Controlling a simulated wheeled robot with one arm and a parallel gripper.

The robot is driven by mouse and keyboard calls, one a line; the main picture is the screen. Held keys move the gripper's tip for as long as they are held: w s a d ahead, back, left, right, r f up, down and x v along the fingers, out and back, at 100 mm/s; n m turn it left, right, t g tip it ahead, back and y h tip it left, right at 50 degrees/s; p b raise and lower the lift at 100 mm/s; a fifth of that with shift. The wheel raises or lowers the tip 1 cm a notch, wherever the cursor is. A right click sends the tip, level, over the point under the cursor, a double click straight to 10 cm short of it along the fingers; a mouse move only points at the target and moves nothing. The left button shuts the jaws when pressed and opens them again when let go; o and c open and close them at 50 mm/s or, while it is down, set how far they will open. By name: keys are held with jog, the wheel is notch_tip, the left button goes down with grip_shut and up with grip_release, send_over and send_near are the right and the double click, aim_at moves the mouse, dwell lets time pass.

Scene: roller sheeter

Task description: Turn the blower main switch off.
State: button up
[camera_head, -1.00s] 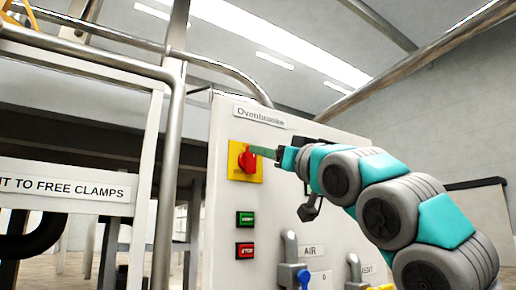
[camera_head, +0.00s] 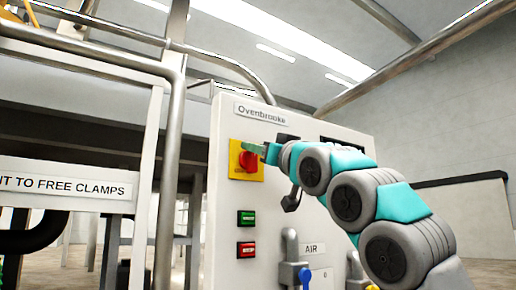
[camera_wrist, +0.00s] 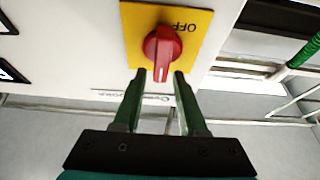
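The red rotary switch knob (camera_head: 248,162) sits on a yellow square plate (camera_head: 236,172) on the white control panel's front. In the wrist view the red knob (camera_wrist: 162,48) has its grip end pointing down the picture, and the word OFF stands upside down on the yellow plate (camera_wrist: 196,40) to its upper right. My gripper (camera_wrist: 158,75) is open, with its green fingertips on either side of the knob's lower end and small gaps visible; contact cannot be told. In the head view my gripper (camera_head: 256,150) reaches the knob from the right and partly covers it.
Below the switch are a green button (camera_head: 245,218) and a red stop button (camera_head: 245,249). A grey lever with a blue part (camera_head: 304,274) stands beside the AIR label (camera_head: 312,248). A metal rail post (camera_head: 168,180) rises left of the panel (camera_head: 220,200).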

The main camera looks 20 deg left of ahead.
grip_shut()
jog(key=shift+r+n+p, duration=0.15)
jog(key=shift+n+p, duration=0.45)
jog(key=shift+p, duration=0.15)
jog(key=shift+s+a+f+n+g+y+p, duration=0.3)
jog(key=shift+n+g+p, duration=0.55)
jog(key=shift+n, duration=1.05)
jog(key=shift+s+a+n+g+y+p, duration=0.1)
jog(key=shift+n+g+y+p, duration=0.45)
jog(key=shift+n+g, duration=0.95)
jog(key=shift+s+a+f+n+g+y+p, duration=0.2)
jog(key=shift+n+g+p, duration=0.45)
jog(key=shift+n, duration=1.65)
jog(key=n, duration=0.2)
jog(key=n+g, duration=0.1)
jog(key=n, duration=0.1)
jog(key=n+g+h, duration=0.1)
jog(key=n, duration=0.1)
jog(key=shift+s+f, duration=0.1)
jog(key=shift+f, duration=0.2)
jog(key=shift+f+n+g+h, duration=0.2)
jog(key=shift+n+g+h, duration=0.15)
jog(key=shift+n, duration=0.75)
jog(key=shift+f+n, duration=0.1)
jog(key=shift+n, duration=0.2)
